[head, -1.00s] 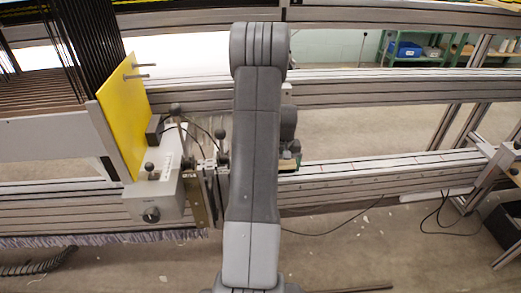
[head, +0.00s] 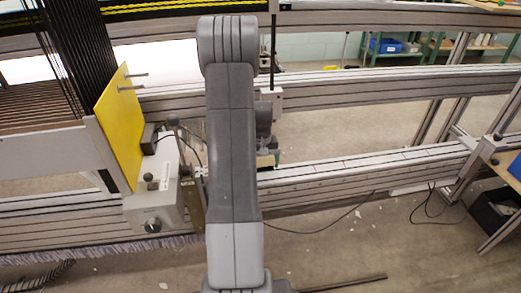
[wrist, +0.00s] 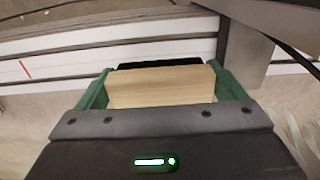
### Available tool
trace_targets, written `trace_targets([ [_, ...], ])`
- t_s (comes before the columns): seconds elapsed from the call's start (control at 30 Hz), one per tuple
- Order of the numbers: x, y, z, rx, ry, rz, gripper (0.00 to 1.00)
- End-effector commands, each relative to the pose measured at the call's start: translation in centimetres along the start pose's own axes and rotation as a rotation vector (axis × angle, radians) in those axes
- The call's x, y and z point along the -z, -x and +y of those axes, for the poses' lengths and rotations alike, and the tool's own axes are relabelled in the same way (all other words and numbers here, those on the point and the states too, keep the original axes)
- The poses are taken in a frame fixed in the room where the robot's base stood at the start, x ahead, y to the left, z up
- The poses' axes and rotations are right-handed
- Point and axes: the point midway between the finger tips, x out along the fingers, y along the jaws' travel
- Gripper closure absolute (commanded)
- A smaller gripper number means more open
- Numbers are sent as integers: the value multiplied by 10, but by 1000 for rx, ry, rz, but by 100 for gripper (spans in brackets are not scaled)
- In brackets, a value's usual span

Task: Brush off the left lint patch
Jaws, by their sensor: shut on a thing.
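My gripper (wrist: 162,98) has green fingers shut on a pale wooden brush (wrist: 160,86) with a black strip along its far side. In the head view the brush (head: 265,160) is a small tan bit beside my arm, just above the lower rail (head: 350,168). The wrist view shows the brush in front of the pale, banded rail (wrist: 60,58). I cannot tell whether it touches the rail. No lint patch can be made out; my arm and the brush hide part of the rail.
A yellow panel (head: 120,125) and a grey box with a knob (head: 155,205) stand left of my arm. A metal bracket (wrist: 242,50) stands close right of the brush. A thin dark post (head: 273,50) rises behind my arm. The rail's right stretch looks clear.

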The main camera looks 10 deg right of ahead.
Motion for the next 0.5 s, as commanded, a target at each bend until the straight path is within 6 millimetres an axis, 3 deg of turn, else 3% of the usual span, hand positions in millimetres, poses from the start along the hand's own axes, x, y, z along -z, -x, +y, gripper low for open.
trace_targets([
  [0.1, -1, 16, -1, 0, 0, 1, 31],
  [0.5, -4, 45, -4, 0, 0, 1, 31],
])
